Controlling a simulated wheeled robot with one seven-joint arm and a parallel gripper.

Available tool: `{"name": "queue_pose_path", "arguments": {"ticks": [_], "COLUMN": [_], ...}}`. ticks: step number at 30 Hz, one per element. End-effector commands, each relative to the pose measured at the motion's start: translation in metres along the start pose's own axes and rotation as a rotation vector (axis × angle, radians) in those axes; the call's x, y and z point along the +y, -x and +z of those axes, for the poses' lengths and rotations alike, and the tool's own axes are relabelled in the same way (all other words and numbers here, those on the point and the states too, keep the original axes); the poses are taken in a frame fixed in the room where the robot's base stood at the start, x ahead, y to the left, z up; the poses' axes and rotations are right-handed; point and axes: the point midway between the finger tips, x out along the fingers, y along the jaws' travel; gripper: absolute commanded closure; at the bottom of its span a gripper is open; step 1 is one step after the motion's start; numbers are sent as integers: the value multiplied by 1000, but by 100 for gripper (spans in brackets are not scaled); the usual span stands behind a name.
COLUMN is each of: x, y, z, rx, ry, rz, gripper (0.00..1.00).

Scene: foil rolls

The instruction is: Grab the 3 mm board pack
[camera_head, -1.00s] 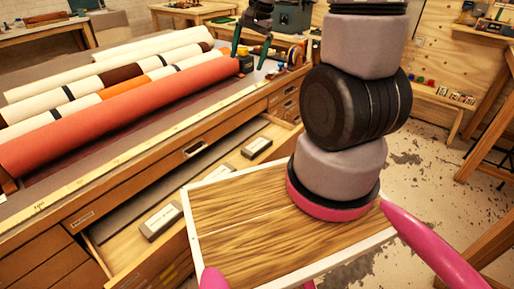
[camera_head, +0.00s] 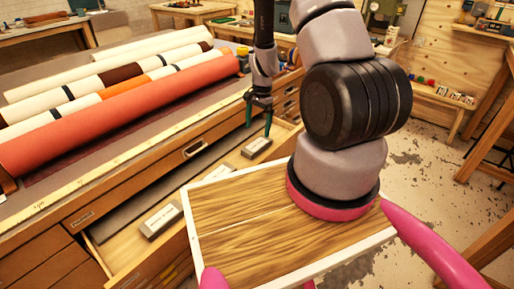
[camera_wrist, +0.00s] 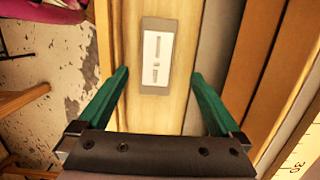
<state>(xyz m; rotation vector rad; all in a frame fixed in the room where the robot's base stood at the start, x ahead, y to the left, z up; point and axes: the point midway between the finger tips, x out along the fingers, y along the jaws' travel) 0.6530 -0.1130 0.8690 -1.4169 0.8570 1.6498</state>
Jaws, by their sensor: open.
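The near pack (camera_head: 159,222) is at the drawer's left part. The far pack (camera_head: 257,147) is deeper along to the right. The label print is too small to read, so I cannot tell which is the 3 mm one. My gripper (camera_head: 258,130), with green fingers, is open and empty above the far pack. In the wrist view a grey pack (camera_wrist: 146,83) with a white label lies ahead, between and beyond the open fingertips (camera_wrist: 160,73), apart from them.
Large rolls, including a red one (camera_head: 120,112), lie on the workbench top (camera_head: 215,100) above the drawer. A wooden tray with a white rim (camera_head: 350,245) is in front, near the drawer. Patchy floor (camera_head: 420,170) is open at the right.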

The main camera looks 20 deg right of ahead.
Motion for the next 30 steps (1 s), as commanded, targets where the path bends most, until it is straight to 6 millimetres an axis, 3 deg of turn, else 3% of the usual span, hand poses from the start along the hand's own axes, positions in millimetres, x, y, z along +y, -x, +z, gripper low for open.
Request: {"name": "queue_pose_path", "arguments": {"ticks": [8, 16, 26, 27, 30], "x": [1, 6, 5, 5, 5], "y": [-26, -65, -74, -74, -74], "z": [0, -3, -3, -3, -3], "rx": [-1, -2, 1, 1, 1], "ry": [1, 0, 2, 2, 2], "rz": [0, 0, -2, -2, -2], "gripper": [0, 0, 0, 8, 46]}}
